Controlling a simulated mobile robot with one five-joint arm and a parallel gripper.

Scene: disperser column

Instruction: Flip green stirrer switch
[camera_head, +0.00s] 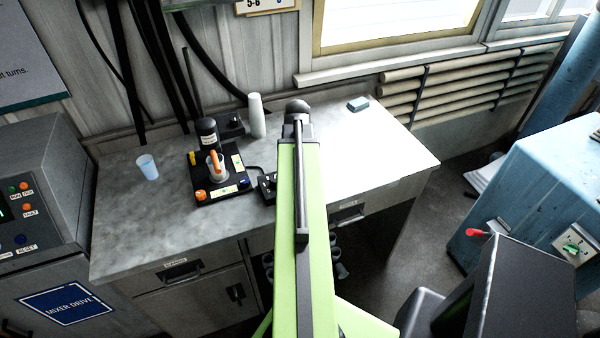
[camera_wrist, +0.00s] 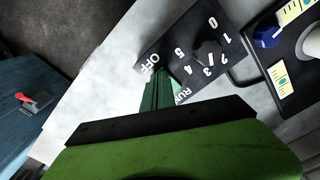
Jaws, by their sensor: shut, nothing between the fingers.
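The stirrer control box (camera_wrist: 200,48) is black, with a dial numbered in white and the words OFF and RUN, in the wrist view. My gripper (camera_wrist: 163,80) comes in from the bottom edge; its narrow dark green fingers are shut together, with tips over the box between OFF and RUN. The green switch cannot be told apart from the green fingers there, nor can contact be judged. In the head view the control box (camera_head: 266,188) shows on the bench just left of my arm, which covers part of it. My gripper is hidden in the head view.
A cable joins box and base. A blue machine (camera_head: 520,195) stands right.

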